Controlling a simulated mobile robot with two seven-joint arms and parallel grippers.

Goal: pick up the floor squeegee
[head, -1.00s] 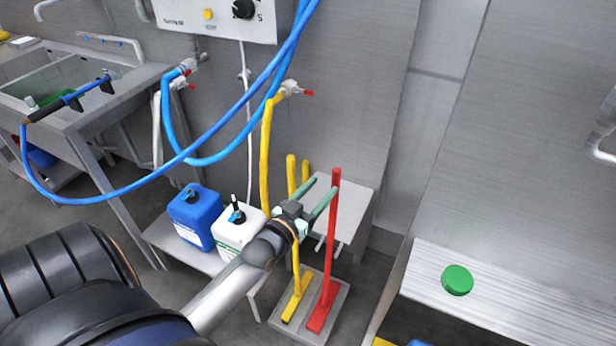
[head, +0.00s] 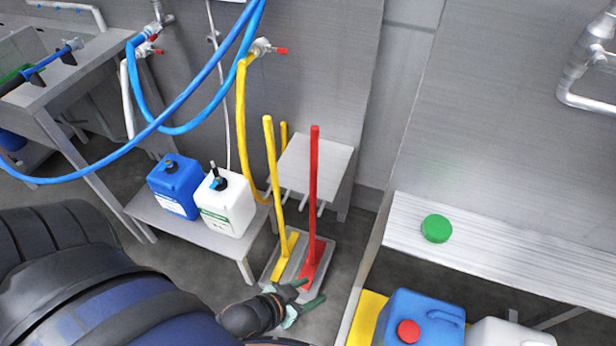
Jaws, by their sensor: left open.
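Two long-handled floor tools stand upright on a grey tray (head: 328,246). One has a red handle (head: 313,180) and a red head (head: 312,262). The other has a yellow handle (head: 272,160) and a yellow head (head: 287,257). I cannot tell for sure from their shapes which is the floor squeegee. My left gripper (head: 312,291) is low, at the front end of the red head and tray in the picture. Its greenish fingers are apart and nothing shows between them. I cannot tell whether it touches the red head. My right gripper is out of view.
A low shelf with a blue canister (head: 174,187) and a white canister (head: 227,204) stands left of the tray. A small grey table (head: 318,160) is behind the tools. A steel bench (head: 500,245) with a green lid (head: 436,228) is at right, canisters below. Hoses hang at left.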

